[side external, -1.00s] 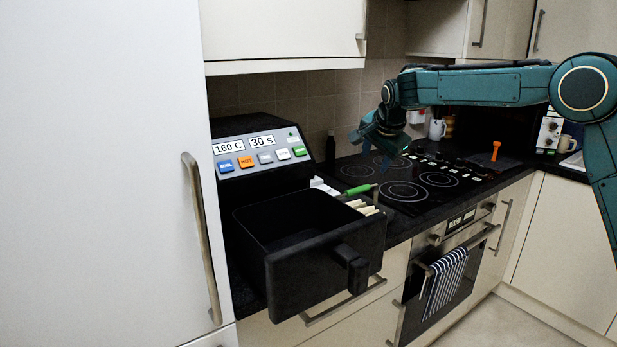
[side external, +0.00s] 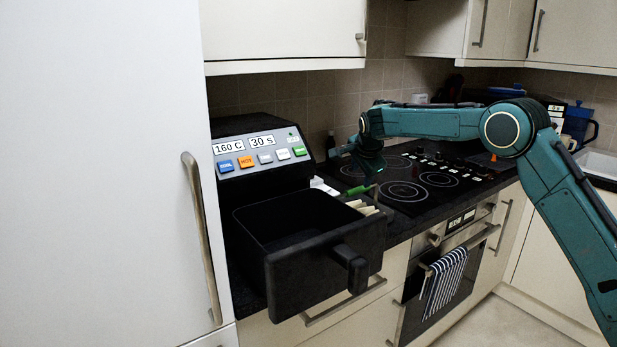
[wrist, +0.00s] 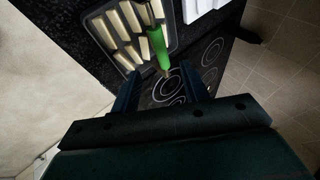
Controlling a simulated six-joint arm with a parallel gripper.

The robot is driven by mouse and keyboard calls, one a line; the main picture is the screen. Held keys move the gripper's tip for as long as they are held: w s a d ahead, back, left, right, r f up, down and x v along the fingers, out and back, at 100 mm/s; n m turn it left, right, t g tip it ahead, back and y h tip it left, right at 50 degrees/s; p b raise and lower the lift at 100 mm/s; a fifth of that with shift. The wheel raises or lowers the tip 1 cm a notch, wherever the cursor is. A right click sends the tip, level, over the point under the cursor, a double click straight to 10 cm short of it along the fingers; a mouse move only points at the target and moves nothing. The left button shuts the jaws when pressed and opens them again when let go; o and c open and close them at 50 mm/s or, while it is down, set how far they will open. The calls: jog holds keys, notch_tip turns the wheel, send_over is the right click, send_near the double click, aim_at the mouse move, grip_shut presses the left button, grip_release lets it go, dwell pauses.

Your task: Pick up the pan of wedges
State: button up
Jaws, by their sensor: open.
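The pan of wedges shows in the wrist view as a dark tray (wrist: 172,30) with several pale wedges (wrist: 131,18) in rows. Its green handle (wrist: 158,48) points down the picture toward my gripper (wrist: 161,72). In the side external view the green handle (side external: 359,189) and some wedges (side external: 362,206) show behind the fryer drawer, which hides most of the pan. My gripper (side external: 362,165) is open and empty, above and a little behind the handle. In the wrist view the handle's end appears between the two fingertips, apart from both.
A black air fryer (side external: 265,165) stands at left with its empty-looking drawer (side external: 325,262) pulled out. The black hob (side external: 410,190) lies beside the pan. A striped towel (side external: 444,280) hangs on the oven. A white item (wrist: 200,8) sits beside the pan.

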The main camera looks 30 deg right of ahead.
aim_at(358, 189)
jog(key=shift+x, duration=3)
jog(key=shift+f, duration=0.1)
jog(key=shift+x, duration=2.45)
jog(key=shift+d, duration=0.1)
grip_shut()
jog(key=shift+w, duration=0.1)
